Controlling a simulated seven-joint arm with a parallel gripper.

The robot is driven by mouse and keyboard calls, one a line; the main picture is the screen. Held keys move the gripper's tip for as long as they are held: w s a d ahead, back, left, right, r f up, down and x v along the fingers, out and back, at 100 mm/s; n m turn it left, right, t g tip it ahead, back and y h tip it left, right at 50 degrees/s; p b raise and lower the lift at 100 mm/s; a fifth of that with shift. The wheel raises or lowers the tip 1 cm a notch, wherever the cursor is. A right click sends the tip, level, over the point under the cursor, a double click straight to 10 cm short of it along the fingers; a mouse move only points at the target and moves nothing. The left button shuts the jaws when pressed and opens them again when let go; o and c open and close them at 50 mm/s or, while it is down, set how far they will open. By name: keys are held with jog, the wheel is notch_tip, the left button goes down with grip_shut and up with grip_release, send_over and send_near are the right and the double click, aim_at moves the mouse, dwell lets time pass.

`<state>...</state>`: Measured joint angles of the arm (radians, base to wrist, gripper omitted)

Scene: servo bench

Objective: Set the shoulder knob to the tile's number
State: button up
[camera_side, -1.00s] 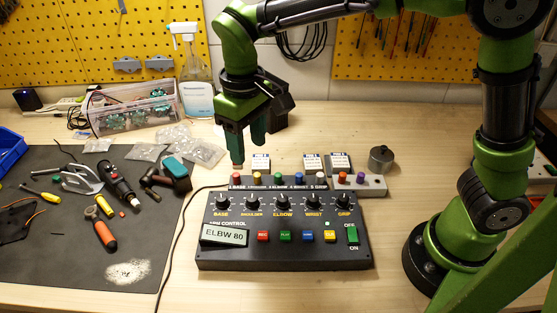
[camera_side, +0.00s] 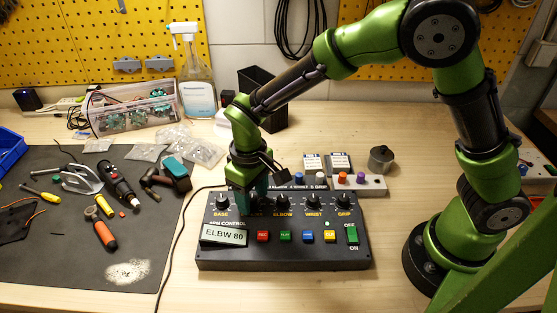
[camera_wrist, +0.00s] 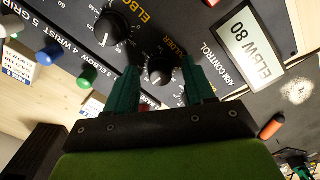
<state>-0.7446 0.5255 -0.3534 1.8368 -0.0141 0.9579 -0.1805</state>
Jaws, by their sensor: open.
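The black control box (camera_side: 285,254) carries a row of black knobs along its top. The tile (camera_side: 224,236) on its left side reads "ELBW 80"; it also shows in the wrist view (camera_wrist: 240,50). My gripper (camera_side: 255,206) is down over the shoulder knob's place and hides it in the side view. In the wrist view the shoulder knob (camera_wrist: 159,70) sits between my two open green fingers, one on either side; I cannot tell whether they touch it. The elbow knob (camera_side: 282,201) stands just right of my gripper, and also shows in the wrist view (camera_wrist: 110,27).
The base knob (camera_side: 221,201) is close on the left, the wrist knob (camera_side: 313,201) and grip knob (camera_side: 344,201) further right. Coloured pegs stand on a rack (camera_side: 374,188) behind the box. A black bin (camera_side: 262,85) stands at the back. The wood in front is clear.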

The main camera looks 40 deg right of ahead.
aim_at(253, 198)
grip_shut()
jog(key=shift+m, duration=1.5)
grip_release()
notch_tip(253, 198, up, 17)
